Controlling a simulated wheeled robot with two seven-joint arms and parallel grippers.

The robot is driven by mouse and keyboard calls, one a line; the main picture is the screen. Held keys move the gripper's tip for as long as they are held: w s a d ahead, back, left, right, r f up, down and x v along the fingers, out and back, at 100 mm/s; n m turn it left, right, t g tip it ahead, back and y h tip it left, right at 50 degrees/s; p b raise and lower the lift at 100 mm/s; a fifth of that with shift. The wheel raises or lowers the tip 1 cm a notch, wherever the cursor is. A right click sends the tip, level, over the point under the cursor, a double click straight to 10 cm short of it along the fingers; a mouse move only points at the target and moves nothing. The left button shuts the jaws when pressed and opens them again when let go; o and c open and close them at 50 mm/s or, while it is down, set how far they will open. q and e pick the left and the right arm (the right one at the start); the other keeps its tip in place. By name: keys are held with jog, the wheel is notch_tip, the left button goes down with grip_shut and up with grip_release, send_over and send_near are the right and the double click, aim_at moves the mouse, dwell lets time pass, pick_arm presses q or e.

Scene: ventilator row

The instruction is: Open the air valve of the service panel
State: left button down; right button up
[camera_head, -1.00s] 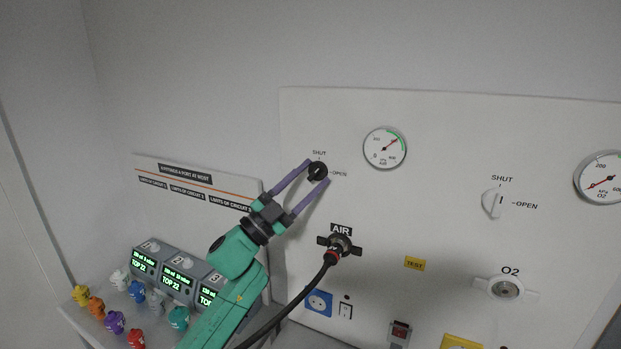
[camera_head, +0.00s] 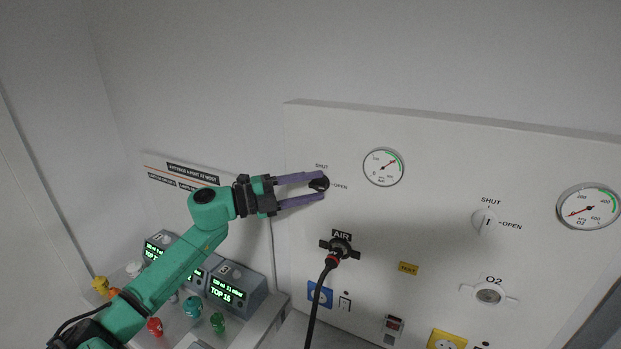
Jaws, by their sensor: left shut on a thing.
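The air valve is a small black knob (camera_head: 319,184) on the upper left of the white service panel (camera_head: 440,190), between the labels SHUT above it and OPEN to its right. My left gripper (camera_head: 322,184) is shut on the knob, with one purple finger above it and one below. The fingers lie nearly level, pointing right, and partly hide the knob. The air gauge (camera_head: 383,167) is right of the knob, its needle pointing to the upper right. The AIR outlet (camera_head: 341,246) below has a black hose plugged in. My right gripper is not in view.
Right on the panel are a white O2 valve knob (camera_head: 484,222), the O2 gauge (camera_head: 588,206) and the O2 outlet (camera_head: 488,294). Monitors (camera_head: 238,287) and coloured pieces stand on a shelf at lower left. The wall above the panel is clear.

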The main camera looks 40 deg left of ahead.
pick_arm(q)
jog(key=shift+m+g, duration=0.3)
dwell(0.4)
jog(key=shift+c, duration=1.6)
grip_release()
jog(key=b+v, duration=0.4)
jog(key=v, duration=1)
jog(key=shift+s+b, duration=0.3)
jog(key=shift+b, duration=0.1)
